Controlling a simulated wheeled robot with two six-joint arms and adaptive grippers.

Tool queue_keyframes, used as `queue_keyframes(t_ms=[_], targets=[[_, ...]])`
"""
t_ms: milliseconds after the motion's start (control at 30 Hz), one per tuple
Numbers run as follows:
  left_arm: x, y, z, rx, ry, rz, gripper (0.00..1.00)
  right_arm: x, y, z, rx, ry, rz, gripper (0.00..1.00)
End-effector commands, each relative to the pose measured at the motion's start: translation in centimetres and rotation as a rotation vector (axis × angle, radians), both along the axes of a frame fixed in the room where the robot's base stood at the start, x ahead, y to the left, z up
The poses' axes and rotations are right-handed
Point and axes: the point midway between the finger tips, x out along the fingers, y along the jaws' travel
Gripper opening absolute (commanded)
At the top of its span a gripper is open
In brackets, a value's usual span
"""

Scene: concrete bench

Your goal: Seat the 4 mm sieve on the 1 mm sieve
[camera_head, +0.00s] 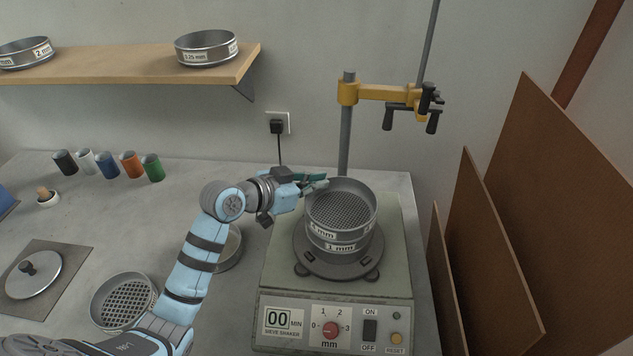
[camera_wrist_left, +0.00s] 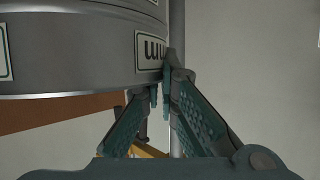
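The 4 mm sieve (camera_head: 313,216), a round metal ring with a mesh floor, is directly above the 1 mm sieve (camera_head: 358,246) on the shaker. The two look nearly aligned; I cannot tell whether the upper one is fully seated. My left gripper (camera_head: 318,184) is at the upper sieve's left rim. In the left wrist view the fingertips (camera_wrist_left: 162,88) are close together at the edge of a labelled sieve wall (camera_wrist_left: 80,52), and look shut on it. The exact contact is partly hidden. My right gripper is not in view.
The sieve shaker (camera_head: 285,296) has a dial and switch in front. A pole with a yellow clamp (camera_head: 375,92) rises behind. Brown boards (camera_head: 480,245) lean at right. Another sieve (camera_head: 122,300), a lid (camera_head: 34,274) and several small jars (camera_head: 108,164) are left. A shelf (camera_head: 130,66) holds two sieves.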

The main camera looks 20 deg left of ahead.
Motion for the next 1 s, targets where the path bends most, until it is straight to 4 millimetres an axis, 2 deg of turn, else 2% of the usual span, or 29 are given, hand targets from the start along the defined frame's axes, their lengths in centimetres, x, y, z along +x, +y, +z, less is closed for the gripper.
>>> queue_keyframes(t_ms=[33, 200, 567, 667, 900, 1000], targets=[[0.0, 0.0, 0.1, -0.001, -0.002, 0.000, 0.00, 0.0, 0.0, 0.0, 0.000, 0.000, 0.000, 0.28], [0.0, 0.0, 0.1, -0.001, -0.002, 0.000, 0.28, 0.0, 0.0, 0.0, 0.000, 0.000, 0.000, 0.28], [-0.4, 0.3, 0.2, 0.002, 0.000, 0.001, 0.28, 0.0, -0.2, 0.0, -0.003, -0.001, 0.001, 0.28], [-1.7, 1.2, 0.8, 0.007, -0.002, 0.001, 0.28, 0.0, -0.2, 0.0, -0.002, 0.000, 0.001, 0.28], [-7.2, 4.2, 3.3, 0.012, 0.000, -0.002, 0.28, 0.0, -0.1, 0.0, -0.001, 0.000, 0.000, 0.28], [-8.5, 5.1, 4.0, 0.009, 0.000, 0.003, 0.28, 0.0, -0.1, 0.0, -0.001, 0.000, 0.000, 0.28]])
